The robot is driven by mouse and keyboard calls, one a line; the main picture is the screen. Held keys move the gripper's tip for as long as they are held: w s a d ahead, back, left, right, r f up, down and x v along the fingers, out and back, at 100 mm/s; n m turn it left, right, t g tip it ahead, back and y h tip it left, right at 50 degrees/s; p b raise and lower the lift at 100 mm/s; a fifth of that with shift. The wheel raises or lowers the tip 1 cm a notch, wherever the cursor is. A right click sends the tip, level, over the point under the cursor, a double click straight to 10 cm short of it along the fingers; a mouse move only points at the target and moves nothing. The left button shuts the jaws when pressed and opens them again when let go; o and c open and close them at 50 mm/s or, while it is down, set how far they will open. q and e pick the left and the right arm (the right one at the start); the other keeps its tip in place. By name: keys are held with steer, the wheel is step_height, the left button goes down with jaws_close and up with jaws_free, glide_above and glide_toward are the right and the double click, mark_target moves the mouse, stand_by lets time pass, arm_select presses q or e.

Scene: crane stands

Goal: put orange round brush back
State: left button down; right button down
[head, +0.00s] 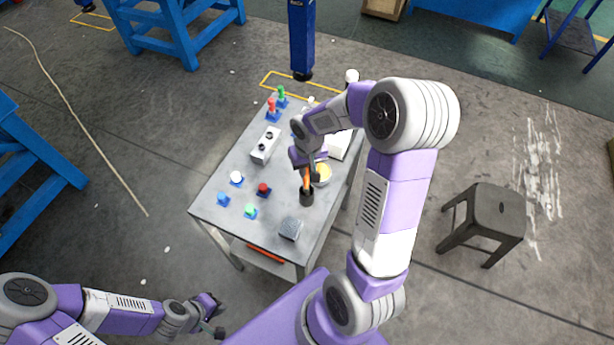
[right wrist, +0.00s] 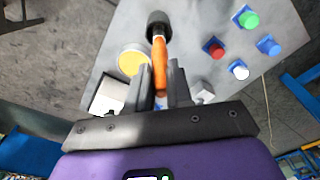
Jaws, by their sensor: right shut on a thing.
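The orange round brush shows its orange handle in the head view (head: 307,181) and the right wrist view (right wrist: 159,68). Its lower end meets a dark cup (head: 306,197), which also shows in the right wrist view (right wrist: 158,24). The brush head is hidden, and I cannot tell how deep it sits in the cup. My right gripper (head: 311,170) is shut on the handle, with its fingers on either side in the right wrist view (right wrist: 161,88). My left gripper (head: 217,317) looks open and empty, low at the left, off the table.
The grey table (head: 225,190) carries a yellow-filled round dish (head: 323,173) beside the cup, a dark grey block (head: 291,228), a white two-hole block (head: 265,145), and several coloured knobs on blue bases. A dark stool (head: 497,210) stands at right.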

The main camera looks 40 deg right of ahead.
mark_target(307, 188)
step_height(307, 188, down, 3)
steer(key=shift+s+f, duration=0.1)
steer(key=shift+f, duration=0.2)
steer(key=shift+b, duration=0.35)
steer(key=c, duration=1.5)
jaws_free()
steer(key=shift+f, duration=0.15)
steer(key=o, duration=0.5)
steer(key=shift+r, duration=0.2)
steer(key=r, duration=0.4)
steer(key=r+p, duration=0.1)
steer(key=r, duration=0.3)
steer(key=s+r, duration=0.1)
steer(key=r, duration=0.3)
steer(key=shift+a+p, duration=0.1)
steer(key=shift+p, duration=0.3)
